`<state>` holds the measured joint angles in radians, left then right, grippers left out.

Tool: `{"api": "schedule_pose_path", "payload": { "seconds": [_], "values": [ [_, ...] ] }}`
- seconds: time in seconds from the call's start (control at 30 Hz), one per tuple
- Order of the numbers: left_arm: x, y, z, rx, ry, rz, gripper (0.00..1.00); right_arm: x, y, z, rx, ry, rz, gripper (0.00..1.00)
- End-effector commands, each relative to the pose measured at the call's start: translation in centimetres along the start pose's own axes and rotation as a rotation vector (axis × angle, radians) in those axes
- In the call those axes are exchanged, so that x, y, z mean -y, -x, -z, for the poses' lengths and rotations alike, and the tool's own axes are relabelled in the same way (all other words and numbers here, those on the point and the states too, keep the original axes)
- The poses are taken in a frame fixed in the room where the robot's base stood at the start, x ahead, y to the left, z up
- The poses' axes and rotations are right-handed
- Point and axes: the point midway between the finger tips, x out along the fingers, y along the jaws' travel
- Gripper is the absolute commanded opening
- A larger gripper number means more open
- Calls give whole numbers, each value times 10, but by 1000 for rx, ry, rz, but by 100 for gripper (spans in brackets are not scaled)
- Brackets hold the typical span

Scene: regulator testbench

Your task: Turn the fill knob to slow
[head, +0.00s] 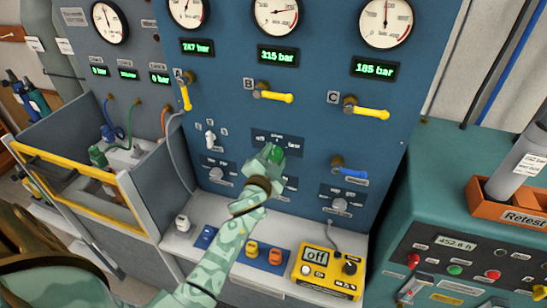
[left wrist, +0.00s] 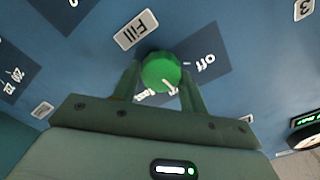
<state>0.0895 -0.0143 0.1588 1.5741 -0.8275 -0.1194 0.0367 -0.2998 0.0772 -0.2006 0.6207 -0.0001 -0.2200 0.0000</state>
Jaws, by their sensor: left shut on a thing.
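The green fill knob (head: 278,156) sits on a dark label plate in the middle of the blue panel. My left gripper (head: 268,163) reaches up to it from below and is shut on it. In the left wrist view the round green knob (left wrist: 160,70) is between the two fingers, with a white mark on its lower face. The "Fill" label (left wrist: 136,29) is beside it. The "off" mark (left wrist: 206,62) is to the right of the knob. Another mark below the knob is partly hidden and hard to read. My right gripper is not in view.
Yellow valve levers A (head: 186,96), B (head: 274,96) and C (head: 370,111) stick out above the knob. A blue lever (head: 350,171) is at its right. A yellow meter reading "off" (head: 327,270) stands on the ledge below. A teal cabinet (head: 440,170) fills the right.

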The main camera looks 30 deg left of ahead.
Motion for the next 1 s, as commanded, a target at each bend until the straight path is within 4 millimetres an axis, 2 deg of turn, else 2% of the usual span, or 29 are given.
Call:
{"api": "schedule_pose_path", "payload": {
  "seconds": [0.33,0.87,0.9,0.97,1.0],
  "values": [
    [-1,0,-1,3,-139,-1,20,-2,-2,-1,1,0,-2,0],
    [-1,0,-1,2,-161,-1,20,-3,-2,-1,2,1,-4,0],
    [-1,0,-1,2,-161,-1,48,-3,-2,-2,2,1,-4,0],
    [-1,0,-1,2,-161,-1,65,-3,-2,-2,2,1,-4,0],
    [-1,0,-1,2,-161,-1,65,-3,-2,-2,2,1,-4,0]
  ]
}}
